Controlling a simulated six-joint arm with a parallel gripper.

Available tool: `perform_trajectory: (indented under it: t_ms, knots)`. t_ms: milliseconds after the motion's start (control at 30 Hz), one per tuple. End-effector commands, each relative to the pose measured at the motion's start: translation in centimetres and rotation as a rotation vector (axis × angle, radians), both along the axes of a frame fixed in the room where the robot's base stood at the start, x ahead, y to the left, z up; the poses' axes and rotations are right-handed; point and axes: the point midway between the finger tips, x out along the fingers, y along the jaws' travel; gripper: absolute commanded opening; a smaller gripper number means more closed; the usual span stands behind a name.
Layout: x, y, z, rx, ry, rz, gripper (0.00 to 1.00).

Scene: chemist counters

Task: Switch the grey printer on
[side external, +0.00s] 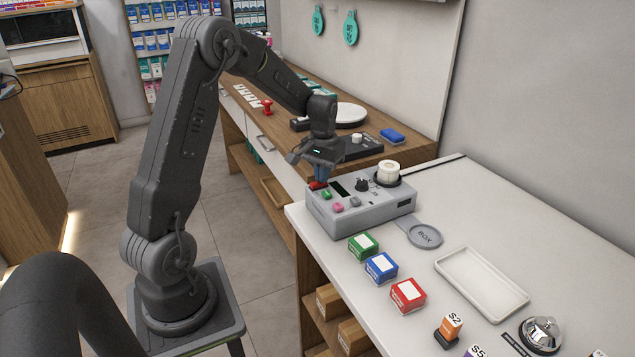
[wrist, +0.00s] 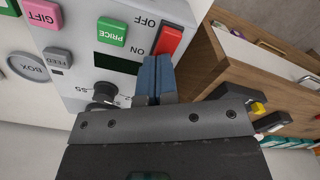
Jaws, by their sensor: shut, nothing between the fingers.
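The grey printer (side external: 385,212) stands on the white counter, and its top panel (wrist: 75,75) fills the upper left of the wrist view. The display (wrist: 117,64) looks dark. In the side view my gripper (side external: 320,180) points down over that corner.
Green PRICE (wrist: 111,31) and pink GIFT (wrist: 43,12) buttons and a black knob (wrist: 104,93) sit close to the switch. A paper roll (side external: 388,172) stands at the printer's back. Coloured boxes (side external: 381,267) and a white tray (side external: 482,283) lie to the right.

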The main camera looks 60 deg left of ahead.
Motion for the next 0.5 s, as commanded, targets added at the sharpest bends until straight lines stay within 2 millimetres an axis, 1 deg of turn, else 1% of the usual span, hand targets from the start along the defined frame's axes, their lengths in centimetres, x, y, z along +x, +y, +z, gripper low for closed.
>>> perform_trajectory:
  t_ms: [100,500]
  knots:
    - [0.1,0.1,1.1,0.002,-0.004,0.0,0.0]
    - [0.1,0.0,4.2,0.002,-0.004,0.0,0.0]
